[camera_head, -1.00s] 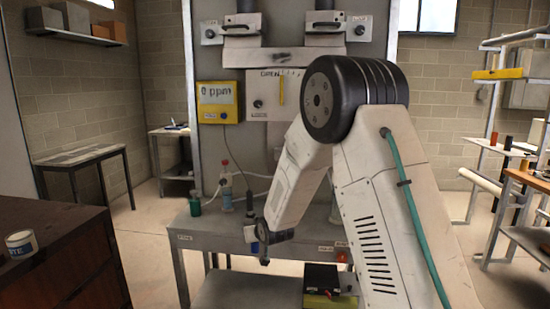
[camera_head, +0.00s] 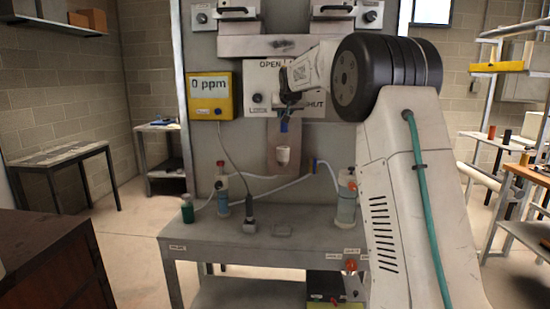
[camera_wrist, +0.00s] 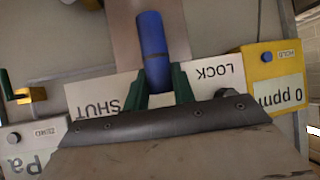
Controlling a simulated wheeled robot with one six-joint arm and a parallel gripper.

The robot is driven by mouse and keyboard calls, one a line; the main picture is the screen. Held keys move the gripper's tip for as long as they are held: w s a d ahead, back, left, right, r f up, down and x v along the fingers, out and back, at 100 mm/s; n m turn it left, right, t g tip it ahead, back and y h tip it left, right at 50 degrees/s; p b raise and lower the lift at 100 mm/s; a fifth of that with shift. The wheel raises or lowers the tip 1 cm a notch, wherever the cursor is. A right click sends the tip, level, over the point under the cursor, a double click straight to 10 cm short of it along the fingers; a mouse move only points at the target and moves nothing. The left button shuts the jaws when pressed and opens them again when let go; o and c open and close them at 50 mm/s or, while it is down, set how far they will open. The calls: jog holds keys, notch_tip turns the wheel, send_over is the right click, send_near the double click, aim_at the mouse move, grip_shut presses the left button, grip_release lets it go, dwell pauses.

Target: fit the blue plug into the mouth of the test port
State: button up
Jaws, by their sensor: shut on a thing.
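The blue plug (camera_head: 284,126) points down from my gripper (camera_head: 287,103) in front of the wall panel. In the wrist view, the plug (camera_wrist: 153,50) is a blue cylinder with a dark ring, and the green fingers of my gripper (camera_wrist: 158,92) are shut on its near end. A white cup-like fitting (camera_head: 283,156), which looks like the test port, sits on the brownish plate below the plug. In the head view a small gap shows between the plug's lower end and the fitting. The fitting cannot be made out in the wrist view.
The OPEN/LOCK/SHUT panel (camera_head: 262,100) is just behind my gripper, with the yellow 0 ppm meter (camera_head: 210,96) to its left. The grey bench (camera_head: 255,262) below carries bottles (camera_head: 223,198) and a dark upright probe (camera_head: 250,215). White hoses run across the wall.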

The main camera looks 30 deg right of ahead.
aim_at(283, 127)
jog(key=f, duration=0.5)
jog(key=shift+s+a+f, duration=0.15)
jog(key=shift+a, duration=0.25)
jog(key=shift+f, duration=2.2)
jog(key=shift+f, duration=0.1)
jog(key=o, duration=1)
jog(key=shift+s+r, duration=0.1)
jog(key=shift+r, duration=0.1)
jog(key=v, duration=1.2)
jog(key=shift+f, duration=0.15)
